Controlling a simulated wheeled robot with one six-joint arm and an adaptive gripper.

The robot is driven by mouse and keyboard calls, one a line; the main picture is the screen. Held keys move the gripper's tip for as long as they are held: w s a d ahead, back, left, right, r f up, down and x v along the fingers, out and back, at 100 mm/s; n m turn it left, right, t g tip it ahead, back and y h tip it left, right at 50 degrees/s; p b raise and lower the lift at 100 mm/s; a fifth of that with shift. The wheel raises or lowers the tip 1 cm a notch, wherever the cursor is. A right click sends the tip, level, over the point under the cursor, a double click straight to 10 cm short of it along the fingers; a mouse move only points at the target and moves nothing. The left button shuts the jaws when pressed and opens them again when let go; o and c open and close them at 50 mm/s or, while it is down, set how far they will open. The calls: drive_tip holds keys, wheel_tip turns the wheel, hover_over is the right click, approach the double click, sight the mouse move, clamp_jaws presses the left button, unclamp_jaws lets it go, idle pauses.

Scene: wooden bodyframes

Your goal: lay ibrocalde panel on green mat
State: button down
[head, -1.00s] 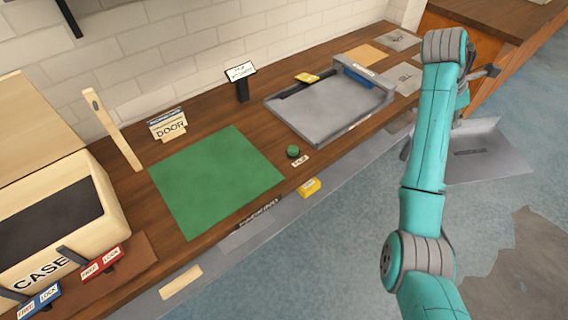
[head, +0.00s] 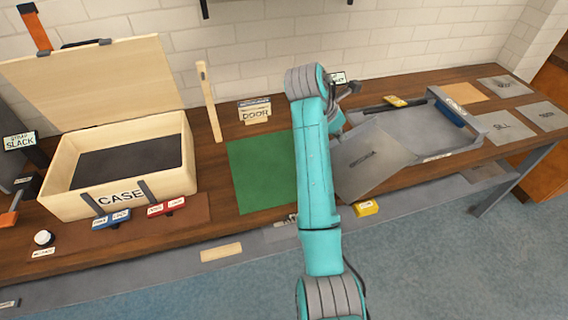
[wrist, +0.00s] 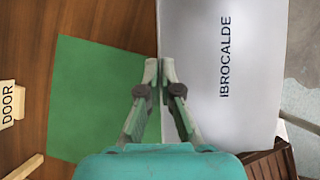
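The ibrocalde panel (head: 385,150) is a thin grey sheet with its name printed on it. In the head view it is held tilted above the bench, just right of my arm and in front of the grey tray. The wrist view shows the panel (wrist: 200,70) to the right of my gripper (wrist: 160,68), whose fingers are shut on its near edge. The green mat (head: 255,175) lies flat and bare on the bench, left of the panel and partly behind my arm. It also shows in the wrist view (wrist: 90,100), left of the fingers. My fingertips are hidden in the head view.
The open case (head: 170,190) stands left of the mat, with red and blue latches in front. A DOOR sign (head: 255,112) and an upright wooden stick (head: 209,100) stand behind the mat. The grey tray (head: 465,135) is at right. A yellow block (head: 366,209) sits at the front edge.

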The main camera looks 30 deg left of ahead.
drive_tip(key=s+a+f+n+y, duration=0.2)
drive_tip(key=s+a+n, duration=0.1)
drive_tip(key=s+a, duration=0.75)
drive_tip(key=s+a+f+n+y, duration=0.1)
drive_tip(key=s+a+f+n, duration=0.1)
drive_tip(key=s+a, duration=0.85)
drive_tip(key=shift+t, duration=0.3)
drive_tip(key=f, duration=0.3)
drive_tip(key=w+a+f, duration=0.1)
drive_tip(key=f, duration=0.5)
drive_tip(key=shift+w+a+f, duration=0.15)
drive_tip(key=shift+w+a, duration=0.15)
drive_tip(key=shift+f, duration=0.1)
drive_tip(key=c, duration=1.3)
unclamp_jaws()
drive_tip(key=shift+v, duration=3.8)
